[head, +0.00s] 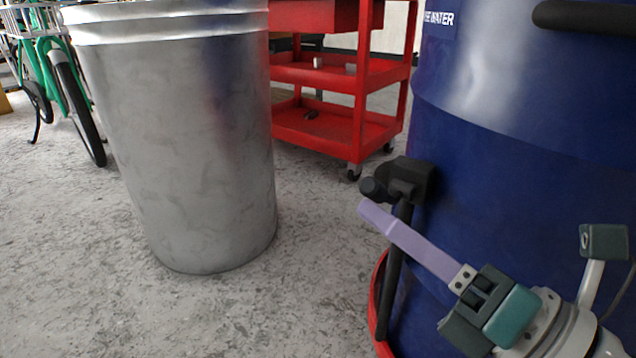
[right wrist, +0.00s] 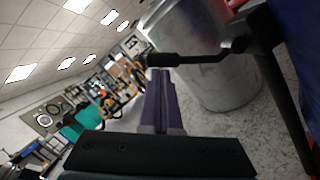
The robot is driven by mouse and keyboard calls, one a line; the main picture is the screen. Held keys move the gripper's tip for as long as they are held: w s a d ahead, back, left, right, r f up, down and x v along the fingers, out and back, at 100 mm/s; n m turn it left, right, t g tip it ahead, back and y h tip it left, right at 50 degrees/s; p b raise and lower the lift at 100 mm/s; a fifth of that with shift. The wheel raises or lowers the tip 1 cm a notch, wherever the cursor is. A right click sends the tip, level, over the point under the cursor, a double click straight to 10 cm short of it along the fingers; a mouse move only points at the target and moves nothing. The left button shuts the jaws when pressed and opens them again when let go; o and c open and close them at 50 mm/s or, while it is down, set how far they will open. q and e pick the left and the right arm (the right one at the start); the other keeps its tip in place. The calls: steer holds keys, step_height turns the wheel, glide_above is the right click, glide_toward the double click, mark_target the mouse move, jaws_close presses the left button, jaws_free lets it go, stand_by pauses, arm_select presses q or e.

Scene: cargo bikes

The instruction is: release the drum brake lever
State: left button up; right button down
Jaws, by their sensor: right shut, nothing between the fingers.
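A black lever (head: 378,188) with a rounded grip sits on a dark bracket on the side of the blue drum (head: 520,150). In the right wrist view the lever (right wrist: 180,60) runs across the picture, its grip to the left and its bracket side to the right. My right gripper (head: 366,209) has long purple fingers, which are shut with nothing between them. Their tips are just below the lever's grip in the head view. In the right wrist view the fingertips (right wrist: 160,74) end close by the grip; I cannot tell whether they touch. My left gripper is out of view.
A black tube (head: 393,275) runs down from the bracket beside the drum, which stands in a red base (head: 376,300). A grey metal bin (head: 180,140) stands at left, a red shelf cart (head: 335,75) behind. The floor between bin and drum is clear.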

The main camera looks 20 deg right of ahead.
steer(key=r+m+p, duration=0.1)
steer(key=p, duration=0.1)
steer(key=w+d+r+m+p, duration=0.1)
steer(key=m+p, duration=0.1)
steer(key=r+m+h+p, duration=0.1)
steer(key=r+p, duration=0.1)
steer(key=p, duration=0.1)
steer(key=shift+w+d+r+m, duration=0.1)
steer(key=shift+w+d+m, duration=0.05)
steer(key=shift+d+m, duration=0.2)
steer(key=shift+w, duration=0.1)
stand_by(0.4)
